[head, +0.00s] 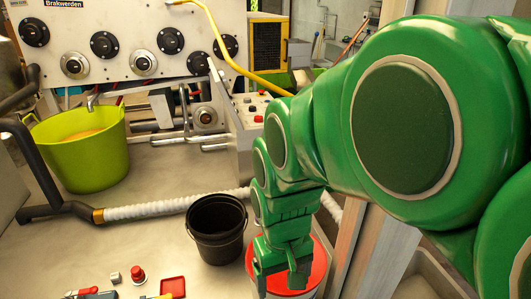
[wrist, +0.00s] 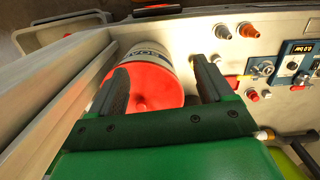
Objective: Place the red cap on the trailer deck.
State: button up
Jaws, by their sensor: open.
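A small red cap-like piece (head: 138,274) stands upright on the grey deck (head: 110,235) at the lower left of the head view. A much larger red round lid (head: 319,266) tops a white container at the bottom centre; I cannot tell for certain which is the red cap. My gripper (head: 285,270) points down over the large lid and hides part of it. In the wrist view my gripper (wrist: 163,68) is open, with the red lid (wrist: 155,90) and the container's lettered white side (wrist: 148,52) showing between its fingers. Nothing is visibly held; contact cannot be told.
A black bucket (head: 217,230) stands just left of my gripper. A lime tub (head: 85,150) stands further back. A white hose (head: 165,207) crosses the deck. A red tray (head: 173,287) and small loose parts lie at the front left. A control panel (head: 125,40) closes the back.

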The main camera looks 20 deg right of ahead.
jog(key=w+a+f+n+t, duration=0.1)
jog(key=w+a+f, duration=0.15)
jog(key=w, duration=0.35)
jog(key=w+a+f+t, duration=0.1)
jog(key=w+a+f, duration=0.1)
jog(key=w+a, duration=0.35)
jog(key=n+t+y, duration=0.3)
jog(key=n+t, duration=0.1)
jog(key=n, duration=0.1)
send_over(136, 269)
jog(key=s+d, duration=0.2)
jog(key=d, duration=0.1)
notch_tip(136, 269, down, 23)
jog(key=shift+a+f, duration=0.1)
jog(key=shift+a, duration=0.45)
jog(key=shift+x, duration=1.25)
jog(key=shift+w+a+f, duration=0.3)
jog(key=shift+a+f, duration=0.3)
jog(key=shift+f, duration=0.25)
jog(key=shift+x, duration=1.6)
jog(key=shift+s, duration=0.15)
